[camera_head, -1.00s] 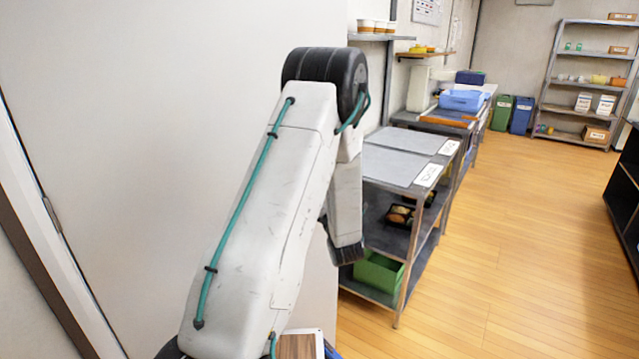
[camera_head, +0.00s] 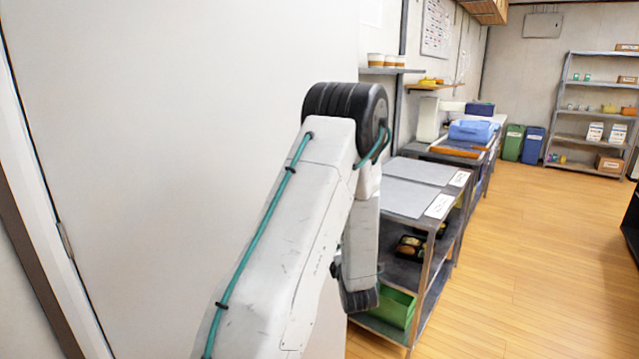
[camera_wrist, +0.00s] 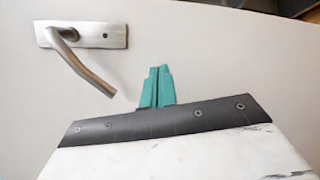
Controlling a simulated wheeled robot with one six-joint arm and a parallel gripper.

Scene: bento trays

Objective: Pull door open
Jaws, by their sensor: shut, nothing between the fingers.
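The white door (camera_head: 190,130) fills the left half of the head view, with a hinge at its left edge. It also fills most of the wrist view (camera_wrist: 220,55). In the wrist view a metal lever handle (camera_wrist: 82,62) on a rectangular plate sits at the upper left, its lever slanting down to the right. My gripper (camera_wrist: 158,72) has teal fingers pressed together, with nothing between them. It is to the right of the lever's end and apart from it in the picture. In the head view my arm hides the gripper and the handle.
A grey metal cart (camera_head: 420,190) with trays on top and a green bin (camera_head: 395,305) below stands right of the door. Shelving (camera_head: 585,125) and bins are at the back. The wooden floor (camera_head: 530,260) on the right is clear.

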